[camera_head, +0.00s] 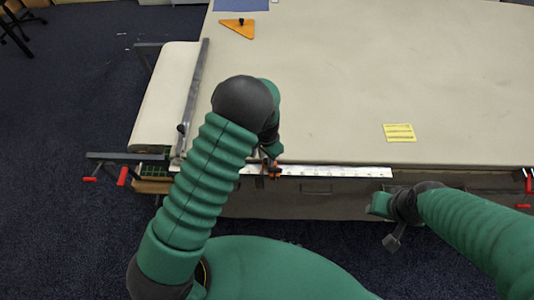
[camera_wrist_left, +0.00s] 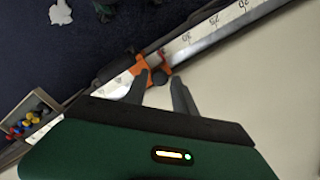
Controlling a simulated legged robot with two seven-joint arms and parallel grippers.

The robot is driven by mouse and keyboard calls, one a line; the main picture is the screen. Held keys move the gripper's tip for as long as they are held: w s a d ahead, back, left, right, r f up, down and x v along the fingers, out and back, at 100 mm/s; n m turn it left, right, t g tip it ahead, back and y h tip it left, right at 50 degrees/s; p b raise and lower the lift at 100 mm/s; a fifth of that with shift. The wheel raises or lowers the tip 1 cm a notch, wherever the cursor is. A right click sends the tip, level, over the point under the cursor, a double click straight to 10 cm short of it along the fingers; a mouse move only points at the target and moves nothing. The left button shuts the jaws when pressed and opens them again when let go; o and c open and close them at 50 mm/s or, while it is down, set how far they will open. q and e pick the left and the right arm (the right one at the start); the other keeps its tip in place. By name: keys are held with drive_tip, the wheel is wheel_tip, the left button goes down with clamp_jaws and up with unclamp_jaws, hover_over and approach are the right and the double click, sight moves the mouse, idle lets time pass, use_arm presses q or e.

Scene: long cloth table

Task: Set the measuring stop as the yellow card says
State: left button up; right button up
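The yellow card (camera_head: 399,133) lies flat on the cloth table near its front edge; its lines are too small to read. A white ruler (camera_head: 335,171) runs along the front edge, and its marks show in the left wrist view (camera_wrist_left: 210,35). The orange measuring stop (camera_head: 271,170) sits on the ruler; in the left wrist view the stop (camera_wrist_left: 140,68) has a dark knob. My left gripper (camera_wrist_left: 158,82) is over the stop, fingers apart, with the knob near and between the fingertips. Contact is unclear. My right gripper (camera_head: 393,240) hangs in front of the table; its fingers are unclear.
A grey metal bar (camera_head: 192,100) crosses the table's left end beside a cloth roll (camera_head: 165,100). An orange triangle (camera_head: 238,28) with a dark knob and a blue sheet (camera_head: 240,4) lie at the back. Red-handled clamps (camera_head: 122,176) stick out at the front-left corner. The table's middle is clear.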

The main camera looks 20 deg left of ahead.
use_arm(q)
wheel_tip(320, 180, up, 17)
drive_tip(key=b, duration=0.2)
drive_tip(key=shift+f, duration=0.15)
drive_tip(key=s+a+f+n+t+b, duration=0.1)
drive_tip(key=s+a+f+n, duration=0.1)
drive_tip(key=s, duration=0.5)
drive_tip(key=s+a+f+n+t+b, duration=0.1)
drive_tip(key=s+a+f+n+b, duration=0.1)
drive_tip(key=s, duration=0.5)
drive_tip(key=shift+s+a+n+t, duration=0.15)
drive_tip(key=shift+s+n+t, duration=0.2)
drive_tip(key=shift+n, duration=0.55)
drive_tip(key=shift+s, duration=0.2)
